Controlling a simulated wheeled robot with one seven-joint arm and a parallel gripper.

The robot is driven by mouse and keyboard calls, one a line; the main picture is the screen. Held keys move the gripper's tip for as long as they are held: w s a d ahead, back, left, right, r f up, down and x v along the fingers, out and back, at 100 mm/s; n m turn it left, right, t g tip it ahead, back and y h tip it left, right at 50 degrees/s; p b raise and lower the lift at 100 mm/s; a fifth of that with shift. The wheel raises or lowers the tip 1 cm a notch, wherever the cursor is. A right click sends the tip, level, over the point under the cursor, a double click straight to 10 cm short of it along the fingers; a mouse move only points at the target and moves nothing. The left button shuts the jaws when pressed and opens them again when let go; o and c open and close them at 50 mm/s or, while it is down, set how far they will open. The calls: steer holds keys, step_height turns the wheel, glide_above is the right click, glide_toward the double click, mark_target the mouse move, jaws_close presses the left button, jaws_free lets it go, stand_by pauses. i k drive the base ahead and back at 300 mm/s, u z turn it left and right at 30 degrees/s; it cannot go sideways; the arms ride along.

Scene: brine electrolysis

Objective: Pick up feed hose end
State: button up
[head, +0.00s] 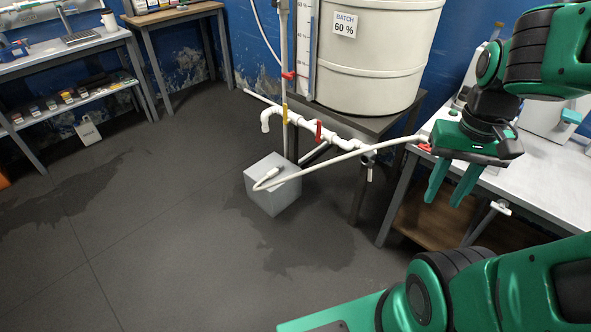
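A white feed hose (333,162) runs from a red fitting near the right-hand table across to a grey block on the floor. Its thicker end (268,175) lies on top of the block (272,204), where the hose curls back on itself. My gripper (444,200) is at the right, pointing down beside the front edge of the right-hand table. Its two green fingers are apart with nothing between them. It is well to the right of the hose end and not touching it.
White pipework with a yellow handle (285,114) and a red handle (318,131) stands just behind the block. A large cream tank (375,70) sits on a dark stand. The right-hand table (548,180) is near my gripper. The floor left of the block is clear.

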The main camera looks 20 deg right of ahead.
mark_target(271, 174)
steer(key=u, duration=0.45)
steer(key=i, duration=1.7)
steer(key=z, duration=0.65)
